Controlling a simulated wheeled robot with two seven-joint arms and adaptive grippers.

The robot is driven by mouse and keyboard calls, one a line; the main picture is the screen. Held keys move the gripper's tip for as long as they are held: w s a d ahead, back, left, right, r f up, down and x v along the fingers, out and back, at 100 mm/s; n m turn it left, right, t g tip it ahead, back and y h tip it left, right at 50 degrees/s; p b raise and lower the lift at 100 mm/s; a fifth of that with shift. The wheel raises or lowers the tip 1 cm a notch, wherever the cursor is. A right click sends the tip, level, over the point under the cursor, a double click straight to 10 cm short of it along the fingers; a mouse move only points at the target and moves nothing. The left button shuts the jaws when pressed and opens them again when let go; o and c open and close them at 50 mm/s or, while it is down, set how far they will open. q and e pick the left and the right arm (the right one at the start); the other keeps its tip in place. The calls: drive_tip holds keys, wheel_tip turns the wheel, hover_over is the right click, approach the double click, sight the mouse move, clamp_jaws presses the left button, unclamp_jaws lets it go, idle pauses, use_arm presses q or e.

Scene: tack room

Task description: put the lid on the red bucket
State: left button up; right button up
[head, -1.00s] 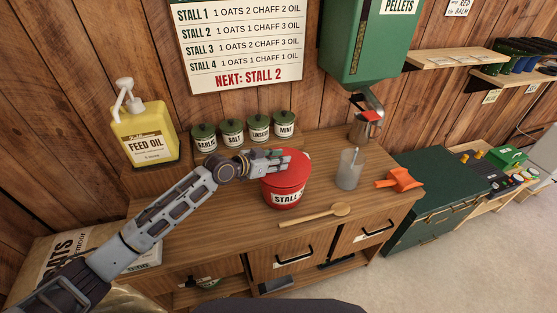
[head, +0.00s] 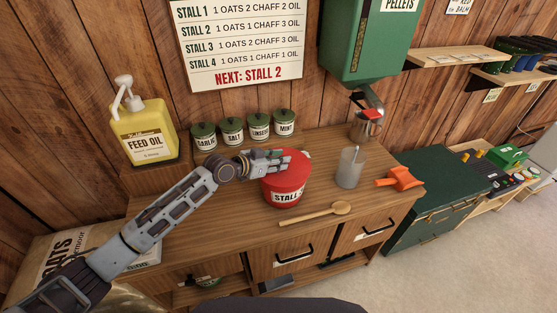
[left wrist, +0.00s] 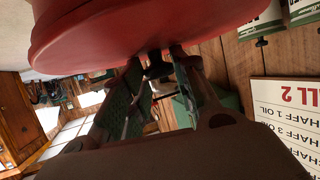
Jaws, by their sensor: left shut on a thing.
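The red bucket (head: 287,193), marked STALL, stands upright on the wooden bench. A round red lid (head: 297,166) covers its top; it also fills the upper part of the left wrist view (left wrist: 130,35), where the picture is upside down. My left gripper (head: 284,162) reaches over the lid from the left. In the left wrist view its fingers (left wrist: 155,68) are shut on a small dark knob at the lid's middle. The fingers hide part of the lid in the head view, so I cannot tell whether it is fully seated. My right gripper is not in view.
A wooden spoon (head: 315,214) lies in front of the bucket. Several green-lidded jars (head: 232,131) stand behind, and a yellow feed oil jug (head: 144,135) is at the left.

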use_arm(q)
drive_tip(key=shift+f, duration=0.15)
drive_tip(key=o, duration=0.8)
drive_tip(key=shift+s+a+r, duration=0.25)
drive_tip(key=shift+s+a, duration=0.1)
drive_tip(key=shift+a, duration=0.15)
drive_tip(key=shift+p+v, duration=1.05)
drive_tip(key=shift+v, duration=1.15)
drive_tip(key=shift+p+v, duration=0.4)
drive_tip(key=shift+v, duration=1)
drive_tip(key=shift+p+v, duration=0.3)
drive_tip(key=shift+v, duration=1)
drive_tip(key=shift+d, duration=0.1)
